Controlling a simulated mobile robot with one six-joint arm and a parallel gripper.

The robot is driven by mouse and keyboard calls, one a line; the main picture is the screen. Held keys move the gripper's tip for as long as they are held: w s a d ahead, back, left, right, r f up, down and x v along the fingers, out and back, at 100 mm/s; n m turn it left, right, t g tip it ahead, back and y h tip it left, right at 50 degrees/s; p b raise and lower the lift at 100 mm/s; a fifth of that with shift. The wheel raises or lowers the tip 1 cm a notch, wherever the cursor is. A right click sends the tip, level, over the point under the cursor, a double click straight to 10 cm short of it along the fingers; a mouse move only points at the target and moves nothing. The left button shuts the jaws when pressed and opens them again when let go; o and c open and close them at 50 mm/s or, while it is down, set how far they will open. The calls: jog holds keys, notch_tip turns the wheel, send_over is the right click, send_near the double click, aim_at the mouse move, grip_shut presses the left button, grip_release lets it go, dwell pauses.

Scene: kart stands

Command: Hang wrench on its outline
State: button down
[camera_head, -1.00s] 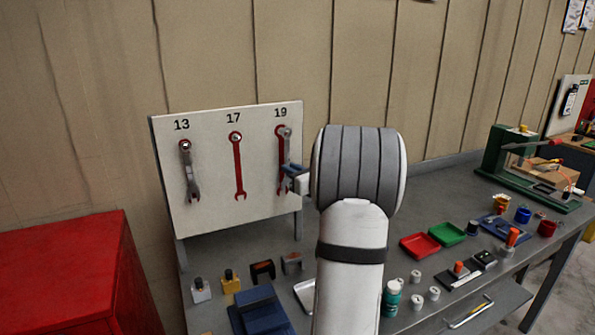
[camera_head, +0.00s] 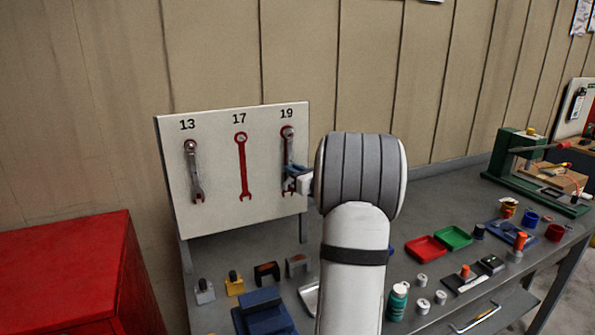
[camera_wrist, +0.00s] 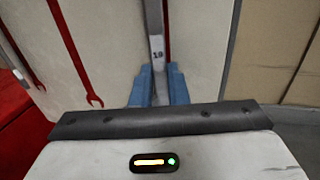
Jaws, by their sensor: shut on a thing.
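A white board (camera_head: 218,212) stands at the back of the bench, with red wrench outlines under the numbers 13, 17 and 19. A grey wrench (camera_head: 194,170) hangs over the 13 outline. The 17 outline (camera_head: 243,170) is bare. My gripper (camera_head: 296,178) is at the 19 outline, shut on another grey wrench (camera_head: 288,147), which is upright with its top end over the top of the red outline. In the wrist view, the blue fingers (camera_wrist: 158,88) clasp the wrench (camera_wrist: 157,45), marked 19.
A red cabinet (camera_head: 75,265) stands at the left. On the grey bench are a red tray (camera_head: 427,248), a green tray (camera_head: 453,237), a green bottle (camera_head: 397,301) and several small parts. A green press (camera_head: 520,160) stands at the right.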

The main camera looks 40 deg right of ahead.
jog(key=c, duration=1.3)
grip_release()
jog(key=shift+c, duration=0.2)
